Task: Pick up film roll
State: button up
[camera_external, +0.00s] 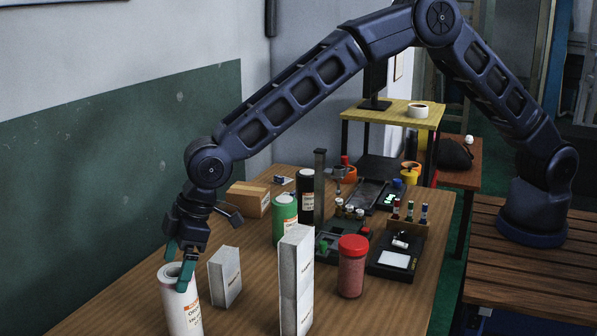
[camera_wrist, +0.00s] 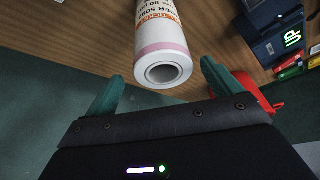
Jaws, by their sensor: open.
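The film roll (camera_external: 184,308) is a white upright cylinder with a printed label and a hollow core. It stands at the front left of the wooden table, cut off by the bottom edge of the external view. My gripper (camera_external: 178,264) points down at its top end, with teal fingers apart and one finger in front of the roll's rim. In the wrist view the roll (camera_wrist: 163,38) shows its open end and a pink band. It lies between the two fingertips of my gripper (camera_wrist: 163,84), with a visible gap on each side. Nothing is held.
A small white box (camera_external: 225,277) and a tall white box (camera_external: 297,283) stand just right of the roll. A red-capped jar (camera_external: 352,272), green cylinder (camera_external: 285,219) and black cylinder (camera_external: 306,196) stand further off. A green-and-white wall (camera_external: 120,150) is at left.

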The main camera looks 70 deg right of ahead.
aim_at(182, 272)
jog(key=x, duration=0.4)
jog(key=shift+s+a, duration=0.1)
jog(key=shift+s, duration=0.1)
jog(key=c, duration=1.9)
jog(key=shift+r, duration=0.1)
